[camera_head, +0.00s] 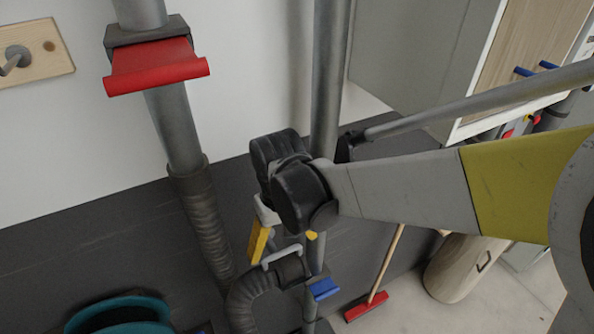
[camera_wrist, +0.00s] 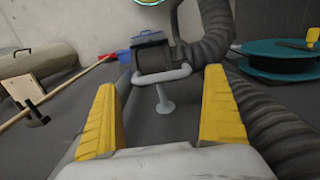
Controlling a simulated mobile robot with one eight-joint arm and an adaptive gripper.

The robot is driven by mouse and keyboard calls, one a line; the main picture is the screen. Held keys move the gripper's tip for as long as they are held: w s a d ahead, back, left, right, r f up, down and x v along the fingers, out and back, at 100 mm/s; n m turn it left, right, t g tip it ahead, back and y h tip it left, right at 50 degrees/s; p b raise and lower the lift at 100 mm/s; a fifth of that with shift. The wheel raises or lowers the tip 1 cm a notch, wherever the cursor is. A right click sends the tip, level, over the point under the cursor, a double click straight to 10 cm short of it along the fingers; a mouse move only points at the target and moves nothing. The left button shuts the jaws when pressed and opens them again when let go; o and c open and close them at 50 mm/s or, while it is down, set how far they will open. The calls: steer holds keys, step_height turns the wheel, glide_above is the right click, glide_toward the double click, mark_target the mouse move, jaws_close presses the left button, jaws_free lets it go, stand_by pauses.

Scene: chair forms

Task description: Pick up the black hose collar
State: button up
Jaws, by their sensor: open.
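The black hose collar (camera_wrist: 152,60) is the dark cuff at the end of a ribbed hose, ahead of my gripper in the wrist view. A light grey bar handle (camera_wrist: 165,76) runs across its near side. In the head view the collar (camera_head: 290,268) is just below my gripper, partly behind the handle. My gripper (camera_wrist: 160,85) is open, its yellow fingers on either side of the line to the collar. No contact between fingers and collar shows. In the head view my gripper (camera_head: 280,250) is partly hidden by my wrist.
A blue clamp (camera_head: 323,289) sits beside the collar. A thick ribbed hose (camera_head: 206,220) hangs at left, with a red-flapped gate (camera_head: 155,65) above. A teal reel (camera_wrist: 280,55) lies right in the wrist view. A red broom (camera_head: 367,306) and a log-like cylinder (camera_head: 463,268) stand right.

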mark_target(282, 251)
steer(key=f, duration=0.4)
steer(key=shift+w+a+f, duration=0.15)
steer(key=shift+w+f, duration=0.05)
steer(key=shift+f, duration=0.15)
steer(key=shift+s, duration=0.1)
steer(key=shift+c, duration=0.3)
steer(key=c, duration=1.1)
steer(key=shift+c, duration=0.2)
steer(key=shift+r, duration=0.15)
